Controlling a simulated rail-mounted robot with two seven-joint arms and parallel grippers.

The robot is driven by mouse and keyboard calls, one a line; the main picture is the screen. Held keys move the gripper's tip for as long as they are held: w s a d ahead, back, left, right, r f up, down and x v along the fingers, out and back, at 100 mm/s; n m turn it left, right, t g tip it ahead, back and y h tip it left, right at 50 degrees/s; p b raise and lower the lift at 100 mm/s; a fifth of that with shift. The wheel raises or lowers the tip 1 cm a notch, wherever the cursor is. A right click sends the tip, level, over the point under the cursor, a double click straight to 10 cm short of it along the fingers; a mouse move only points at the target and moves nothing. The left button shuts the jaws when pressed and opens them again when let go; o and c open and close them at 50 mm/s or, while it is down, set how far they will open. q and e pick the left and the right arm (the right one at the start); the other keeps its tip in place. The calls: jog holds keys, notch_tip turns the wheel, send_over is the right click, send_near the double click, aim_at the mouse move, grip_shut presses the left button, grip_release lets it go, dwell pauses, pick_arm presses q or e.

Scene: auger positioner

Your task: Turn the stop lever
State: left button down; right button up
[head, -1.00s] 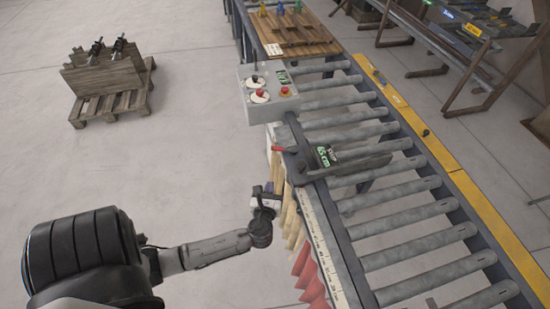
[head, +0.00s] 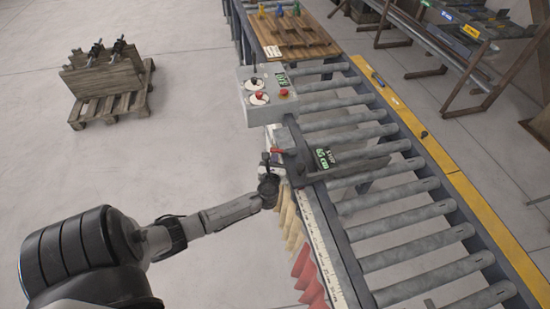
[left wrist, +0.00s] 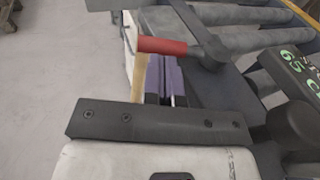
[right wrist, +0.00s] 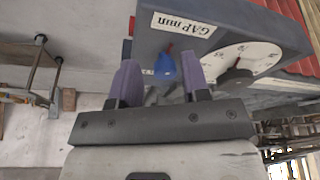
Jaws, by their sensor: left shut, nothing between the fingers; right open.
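The stop lever (head: 277,150) has a red handle and shows beside the rail at the dark stop (head: 320,172), which carries a green "65 cm" display (head: 325,158). In the left wrist view the red handle (left wrist: 163,46) sticks out leftward from a dark arm and pivot. My left gripper (head: 267,166) is at the lever, just on its near side in the head view. Its purple fingers (left wrist: 164,75) are shut and empty, close below the red handle; I cannot tell whether they touch it. My right gripper (right wrist: 160,75) is open and empty.
A control box (head: 266,95) with dials stands beyond the lever. In the right wrist view a blue pointed knob (right wrist: 165,66) and a "GAP min" dial (right wrist: 240,58) are near my right fingers. The roller conveyor (head: 400,215) lies to the right; open floor is left.

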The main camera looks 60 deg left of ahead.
pick_arm(q)
jog(key=shift+w+a, duration=0.15)
jog(key=shift+a, duration=0.05)
pick_arm(e)
jog(key=shift+a, duration=0.1)
pick_arm(q)
jog(key=shift+a+m+t+h, duration=0.25)
jog(key=shift+m+t+h, duration=0.05)
jog(key=shift+t, duration=0.1)
pick_arm(e)
jog(key=shift+r, duration=0.1)
